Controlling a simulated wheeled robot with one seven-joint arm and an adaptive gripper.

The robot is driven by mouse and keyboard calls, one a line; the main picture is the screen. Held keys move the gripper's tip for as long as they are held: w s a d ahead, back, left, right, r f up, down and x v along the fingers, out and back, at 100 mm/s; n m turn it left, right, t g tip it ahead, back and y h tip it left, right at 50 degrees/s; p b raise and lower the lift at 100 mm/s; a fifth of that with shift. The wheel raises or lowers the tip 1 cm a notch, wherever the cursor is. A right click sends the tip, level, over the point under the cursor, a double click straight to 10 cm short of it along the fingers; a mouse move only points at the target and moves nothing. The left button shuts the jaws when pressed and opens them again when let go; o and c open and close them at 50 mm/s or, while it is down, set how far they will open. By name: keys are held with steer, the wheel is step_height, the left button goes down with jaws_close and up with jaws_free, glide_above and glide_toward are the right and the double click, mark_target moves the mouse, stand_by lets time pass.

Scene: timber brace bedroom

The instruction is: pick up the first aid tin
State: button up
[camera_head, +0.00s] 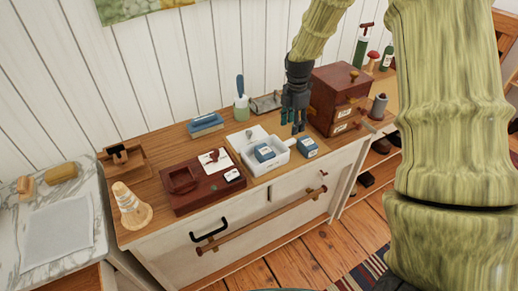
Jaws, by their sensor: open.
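My gripper (294,126) points down over the back right of the dresser top. Its dark fingers are apart with nothing seen between them. A small blue tin with a pale label (307,147) lies on the dresser just below and right of the fingertips, apart from them. A similar blue tin (264,153) sits in a white tray (251,167) to the left. The labels are too small to read, so I cannot tell which one is the first aid tin.
A reddish wooden chest with small drawers (322,103) stands close right of my gripper. A cup with a blue brush (241,107), a blue brush block (206,125), a dark red wooden box (205,192) and a pale wooden cone (131,207) stand to the left.

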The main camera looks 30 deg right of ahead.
mark_target(288, 141)
steer(key=shift+w+d+f, duration=0.1)
steer(key=shift+w, duration=0.1)
steer(key=shift+f, duration=0.35)
steer(key=f, duration=0.3)
steer(key=f+p, duration=0.1)
steer(key=shift+w+a+f, duration=0.15)
steer(key=shift+w+a, duration=0.15)
steer(key=shift+s+f+p, duration=0.15)
steer(key=shift+f+p, duration=0.15)
steer(key=shift+f, duration=0.1)
steer(key=shift+f+p, duration=0.85)
steer(key=shift+f, duration=1.5)
steer(key=shift+c, duration=0.4)
jaws_close()
